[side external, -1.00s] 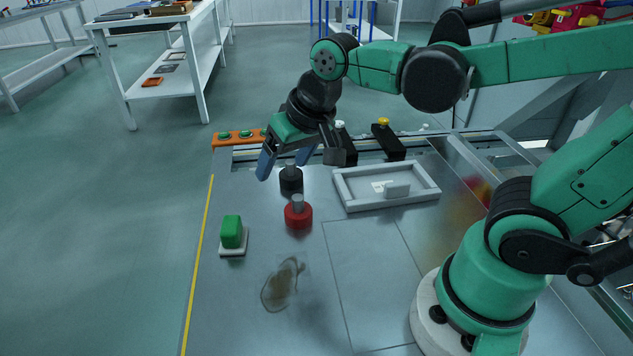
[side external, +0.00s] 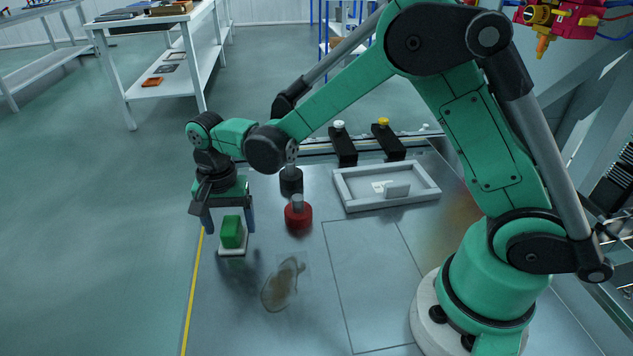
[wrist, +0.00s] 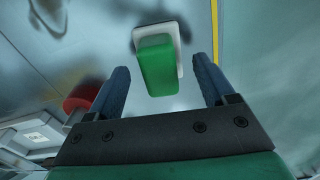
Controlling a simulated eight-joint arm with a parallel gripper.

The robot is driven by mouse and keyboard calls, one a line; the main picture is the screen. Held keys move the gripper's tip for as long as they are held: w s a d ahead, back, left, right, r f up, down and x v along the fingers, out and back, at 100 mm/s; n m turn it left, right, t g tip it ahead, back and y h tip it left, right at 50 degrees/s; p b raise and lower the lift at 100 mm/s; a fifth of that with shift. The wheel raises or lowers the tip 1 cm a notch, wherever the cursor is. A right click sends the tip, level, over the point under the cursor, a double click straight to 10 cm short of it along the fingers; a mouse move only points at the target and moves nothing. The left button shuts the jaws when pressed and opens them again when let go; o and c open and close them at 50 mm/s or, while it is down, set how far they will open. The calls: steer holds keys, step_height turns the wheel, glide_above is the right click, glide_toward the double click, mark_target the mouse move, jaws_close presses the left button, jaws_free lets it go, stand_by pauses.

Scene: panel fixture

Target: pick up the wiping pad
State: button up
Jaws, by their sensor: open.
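The wiping pad appears to be the green block (side external: 231,231) on a white base (side external: 233,251), standing at the left of the metal table beside the yellow line. My gripper (side external: 228,230) is open above and around the green block, with one blue finger on each side in the side view. In the wrist view the green block (wrist: 157,66) lies ahead, between the two open fingers (wrist: 163,82), with a gap on both sides. The white base (wrist: 178,45) shows beyond it. I see no contact. A brown smear (side external: 282,285) lies on the table in front.
A red knobbed cylinder (side external: 298,214) and a black one (side external: 291,181) stand right of my gripper. A grey tray (side external: 387,186) holding a small white block lies further right. Two black fixtures (side external: 343,146) stand at the back. The table's front middle is free of upright objects.

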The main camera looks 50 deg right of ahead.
mark_target(230, 224)
steer(key=shift+f, duration=0.9)
steer(key=c, duration=1.1)
steer(key=shift+r, duration=0.1)
step_height(230, 224, up, 20)
steer(key=shift+f, duration=0.1)
